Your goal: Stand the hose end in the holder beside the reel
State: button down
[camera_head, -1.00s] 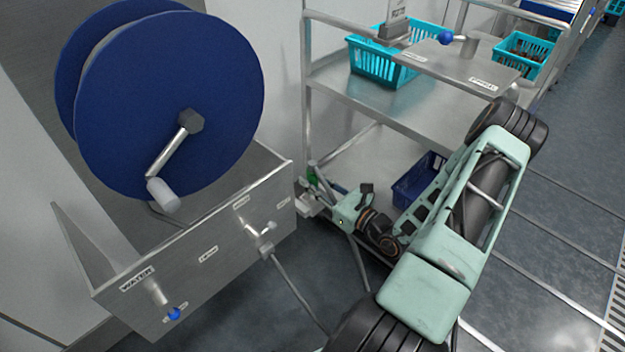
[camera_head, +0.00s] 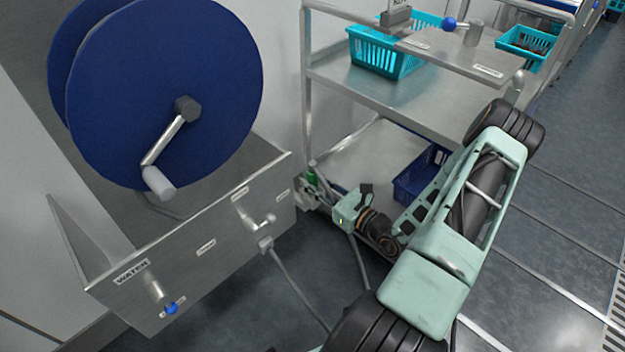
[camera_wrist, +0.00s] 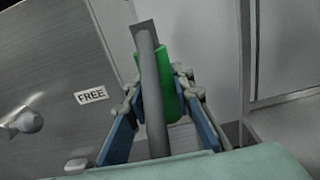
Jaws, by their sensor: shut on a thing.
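My gripper (camera_head: 316,193) is at the right end of the steel reel cabinet, its fingers small in the head view. In the wrist view my gripper (camera_wrist: 160,135) has its blue-padded fingers on either side of a grey tube with a green part (camera_wrist: 165,80), which I take as the hose end (camera_head: 311,177). It stands roughly upright, and a grey hose (camera_head: 359,262) hangs below my gripper. The blue hose reel (camera_head: 120,110) stands over the cabinet at left. I cannot clearly make out the holder; a dark plate shows behind the tube's top in the wrist view.
The cabinet front (camera_head: 215,265) carries a "WATER" label, a blue-knobbed valve (camera_head: 170,307) and a lever valve (camera_head: 262,220). A "FREE" label (camera_wrist: 91,95) shows in the wrist view. A steel shelf cart (camera_head: 345,85) with teal baskets and a blue crate (camera_head: 418,175) stands close behind my arm.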

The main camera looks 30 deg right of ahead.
jog(key=shift+f+b, duration=0.5)
jog(key=shift+f, duration=0.3)
jog(key=c, duration=1.6)
grip_release()
jog(key=v, duration=1.2)
